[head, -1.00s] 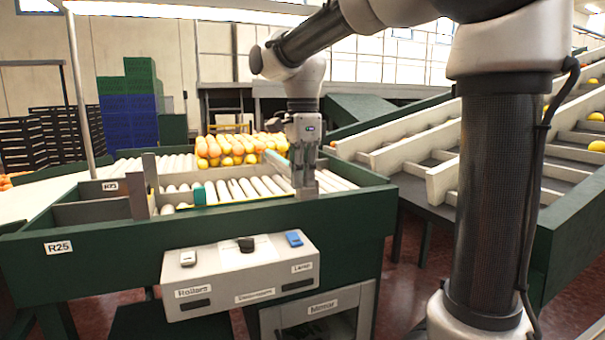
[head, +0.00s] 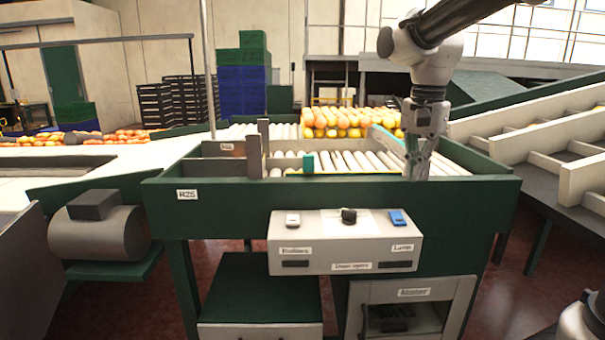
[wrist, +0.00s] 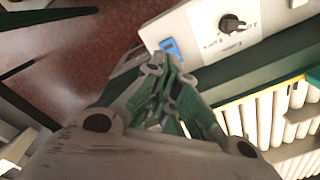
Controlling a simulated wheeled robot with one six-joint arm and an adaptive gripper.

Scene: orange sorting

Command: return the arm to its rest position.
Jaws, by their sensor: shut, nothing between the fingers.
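My gripper (head: 417,172) is shut and empty. In the head view it points down over the right part of the roller table, close to the green front rail (head: 470,190). In the wrist view my gripper (wrist: 168,88) has its fingers together. Beyond them show the blue switch (wrist: 172,48) and the black knob (wrist: 232,24) of the control box. My arm reaches in from the upper right of the head view.
Several oranges (head: 350,121) sit at the back of the white rollers (head: 345,161). The control box (head: 345,242) juts from the front rail. Sloped chutes (head: 545,145) stand at right. Stacked crates (head: 242,75) stand behind.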

